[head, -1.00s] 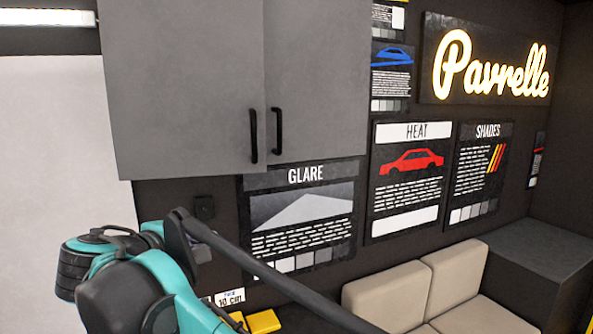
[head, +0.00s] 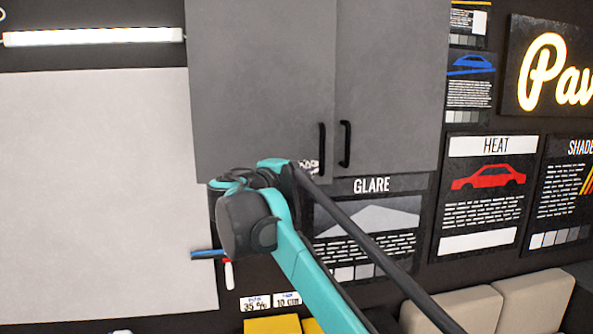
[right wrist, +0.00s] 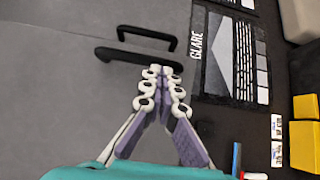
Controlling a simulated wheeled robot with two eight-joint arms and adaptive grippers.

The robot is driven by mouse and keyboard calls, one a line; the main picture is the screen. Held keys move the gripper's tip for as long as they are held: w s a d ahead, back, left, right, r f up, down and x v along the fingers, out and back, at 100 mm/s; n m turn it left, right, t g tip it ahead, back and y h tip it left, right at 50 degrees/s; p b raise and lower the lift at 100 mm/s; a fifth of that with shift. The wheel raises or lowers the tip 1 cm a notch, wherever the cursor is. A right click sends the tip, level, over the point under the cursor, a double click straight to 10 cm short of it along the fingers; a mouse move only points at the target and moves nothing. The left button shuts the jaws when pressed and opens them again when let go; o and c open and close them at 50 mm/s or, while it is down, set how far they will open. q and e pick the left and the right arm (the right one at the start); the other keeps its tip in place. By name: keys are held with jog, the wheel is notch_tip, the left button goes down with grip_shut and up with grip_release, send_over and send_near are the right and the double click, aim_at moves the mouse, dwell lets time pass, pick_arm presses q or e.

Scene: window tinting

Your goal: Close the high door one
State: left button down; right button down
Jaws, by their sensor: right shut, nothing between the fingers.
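The grey wall cabinet has a left door (head: 262,85) and a right door (head: 390,85), side by side. Both look shut or nearly so; a small gap I cannot tell. The left door has a black bar handle (head: 322,150) and the right door a black bar handle (head: 345,143), both upright near the middle seam. My right gripper (head: 308,167) is at the lower end of the left door's handle. In the right wrist view its fingertips (right wrist: 163,70) are together, empty, close to that handle (right wrist: 138,60); contact is unclear. My left gripper is out of view.
A "GLARE" poster (head: 365,215) hangs below the cabinet, with a "HEAT" poster (head: 490,190) to the right. A beige sofa (head: 530,305) stands at lower right. Yellow items (head: 272,325) sit at the bottom. A white panel (head: 100,190) covers the left wall.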

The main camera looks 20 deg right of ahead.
aim_at(317, 159)
jog(key=shift+x, duration=1.1)
jog(key=shift+s, duration=0.1)
jog(key=shift+w+d+r+p, duration=0.1)
jog(key=shift+w+d+p, duration=0.05)
jog(key=shift+w+p, duration=0.15)
jog(key=w+d+p, duration=0.2)
jog(key=w, duration=0.1)
jog(key=w+d, duration=0.1)
jog(key=w, duration=0.1)
jog(key=shift+w+d+p, duration=0.25)
jog(key=shift+d+p, duration=0.1)
jog(key=shift+p, duration=0.05)
jog(key=shift+s+a, duration=0.1)
jog(key=shift+a, duration=0.05)
